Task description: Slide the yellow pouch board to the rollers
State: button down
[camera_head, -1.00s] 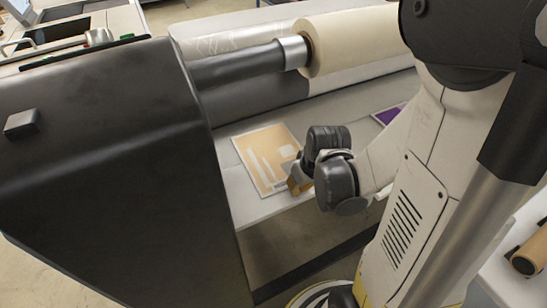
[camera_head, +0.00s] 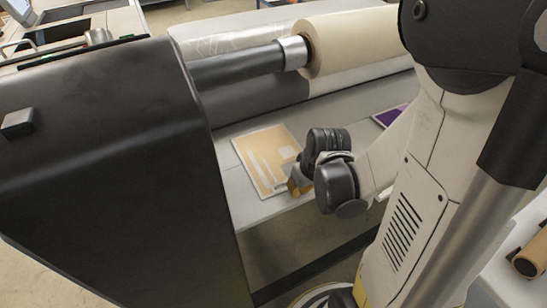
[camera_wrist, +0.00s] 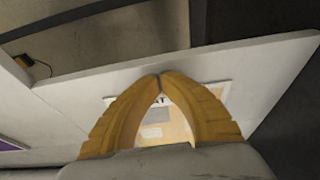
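The yellow pouch board (camera_head: 265,160) lies flat on the pale feed table in the head view, a tan sheet with white shapes and a pale border. In the wrist view part of the board (camera_wrist: 178,122) shows between and behind my fingers. My gripper (camera_wrist: 160,76) has yellow fingers whose tips meet, with nothing seen held between them. In the head view my gripper (camera_head: 296,187) is low at the board's right edge, partly hidden by my wrist. I cannot tell whether the fingers touch the board.
The laminator's rollers (camera_head: 250,65) and a large cream film roll (camera_head: 352,40) lie beyond the table (camera_head: 222,158). A purple board (camera_head: 388,116) lies to the right on the table. The dark machine end housing (camera_head: 110,150) stands at the left. Bare table shows around the yellow board.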

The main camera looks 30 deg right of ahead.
aim_at(281, 169)
jog(key=shift+s, duration=0.3)
jog(key=shift+d, duration=0.6)
jog(key=shift+w+b, duration=0.95)
jog(key=shift+w, duration=4.35)
dwell(0.6)
jog(key=shift+s, duration=0.25)
jog(key=shift+a, duration=0.15)
jog(key=shift+a, duration=0.65)
